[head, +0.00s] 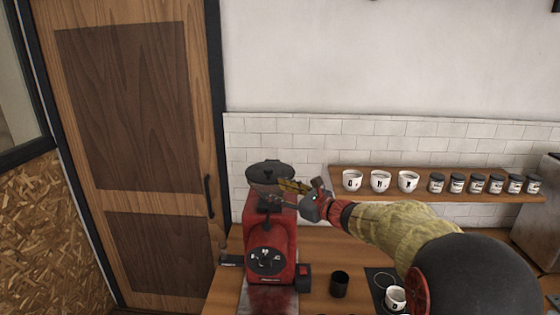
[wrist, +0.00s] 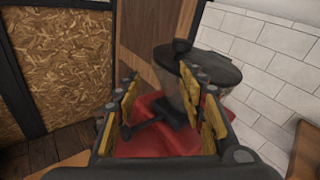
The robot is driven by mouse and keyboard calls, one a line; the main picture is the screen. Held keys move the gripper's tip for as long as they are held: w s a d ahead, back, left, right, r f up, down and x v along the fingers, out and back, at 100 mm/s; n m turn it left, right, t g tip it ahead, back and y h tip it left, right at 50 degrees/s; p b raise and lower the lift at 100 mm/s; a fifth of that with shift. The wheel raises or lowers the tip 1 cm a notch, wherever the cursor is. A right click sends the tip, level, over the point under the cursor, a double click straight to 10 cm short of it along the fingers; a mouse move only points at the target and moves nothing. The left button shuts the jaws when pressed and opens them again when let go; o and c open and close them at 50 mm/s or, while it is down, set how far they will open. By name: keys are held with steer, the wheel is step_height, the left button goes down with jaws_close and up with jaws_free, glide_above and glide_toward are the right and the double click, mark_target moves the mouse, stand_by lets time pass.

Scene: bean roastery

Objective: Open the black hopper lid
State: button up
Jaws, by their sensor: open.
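The black hopper lid (head: 270,170) sits on top of the hopper of a red grinder (head: 270,235), closed as far as I can see. In the wrist view the lid (wrist: 215,65) shows with a dark knob on it, beyond the right finger. My gripper (head: 290,187) is at the right side of the hopper, just above the red body. In the wrist view my gripper (wrist: 165,105) is open, with yellow finger pads spread and nothing held between them. The red grinder top (wrist: 155,125) shows between and below the fingers. The right finger hides part of the hopper.
A wooden shelf (head: 440,180) on the tiled wall holds white cups and several dark jars. A black cup (head: 339,284) and a white cup (head: 396,298) stand right of the grinder. A wooden door (head: 140,150) is at the left.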

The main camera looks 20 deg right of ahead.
mark_target(271, 171)
steer(key=w+r+m, duration=0.1)
steer(key=w, duration=0.1)
steer(key=w+a+r+m+t, duration=0.1)
steer(key=w, duration=0.2)
steer(key=w+r+m, duration=0.1)
steer(key=w+r, duration=0.1)
steer(key=w, duration=0.1)
steer(key=shift+w+a+t, duration=0.15)
steer(key=shift+a+t, duration=0.15)
steer(key=shift+a, duration=0.1)
steer(key=shift+f, duration=0.1)
steer(key=c, duration=0.3)
jaws_close()
stand_by(0.3)
